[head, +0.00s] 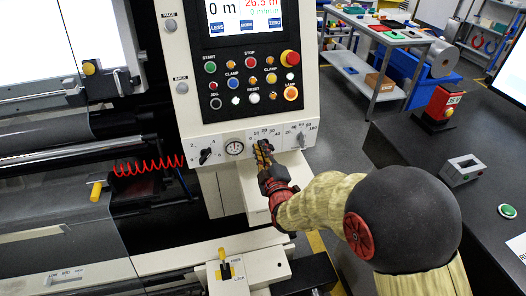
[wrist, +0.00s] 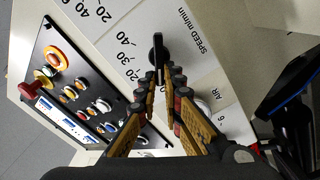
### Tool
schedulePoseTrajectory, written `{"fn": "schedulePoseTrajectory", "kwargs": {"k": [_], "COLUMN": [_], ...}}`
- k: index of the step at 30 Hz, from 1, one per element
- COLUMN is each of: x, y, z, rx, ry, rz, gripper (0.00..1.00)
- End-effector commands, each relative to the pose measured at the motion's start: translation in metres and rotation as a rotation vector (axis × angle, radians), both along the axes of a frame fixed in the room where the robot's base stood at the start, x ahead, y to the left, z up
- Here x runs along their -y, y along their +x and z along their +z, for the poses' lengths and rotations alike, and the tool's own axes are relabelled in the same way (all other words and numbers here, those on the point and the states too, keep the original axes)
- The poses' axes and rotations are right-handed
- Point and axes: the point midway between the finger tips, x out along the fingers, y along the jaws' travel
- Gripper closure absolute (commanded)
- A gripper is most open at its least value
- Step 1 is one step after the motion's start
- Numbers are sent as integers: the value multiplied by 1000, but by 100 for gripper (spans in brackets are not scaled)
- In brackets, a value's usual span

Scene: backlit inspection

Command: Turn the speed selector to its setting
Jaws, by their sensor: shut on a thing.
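The speed selector is a narrow black lever knob (wrist: 157,48) on a white plate marked "SPEED m/min" in the wrist view. Numbers including 20, 30 and 40 run along its left side there. My gripper (wrist: 164,76) has its two fingers closed around the knob, one on each side. In the head view my gripper (head: 263,149) is at the lower strip of the control panel (head: 190,120) and hides the knob. Part of the scale shows just above the fingers. The knob's exact setting is hard to read.
A second dial (head: 301,138) sits close to the right of my gripper. A round gauge (head: 234,148) and a black selector (head: 206,155) are to its left. Push buttons and a red mushroom button (head: 290,58) are above. A dark counter (head: 420,150) stands at right.

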Motion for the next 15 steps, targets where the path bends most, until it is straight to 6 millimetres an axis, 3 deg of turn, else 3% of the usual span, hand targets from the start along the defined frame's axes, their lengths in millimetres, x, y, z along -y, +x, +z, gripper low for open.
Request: {"fn": "schedulePoseTrajectory", "kwargs": {"k": [15], "x": [-1], "y": [-1], "z": [-1], "rx": [20], "ry": [-72], "rz": [1], "gripper": [100]}}
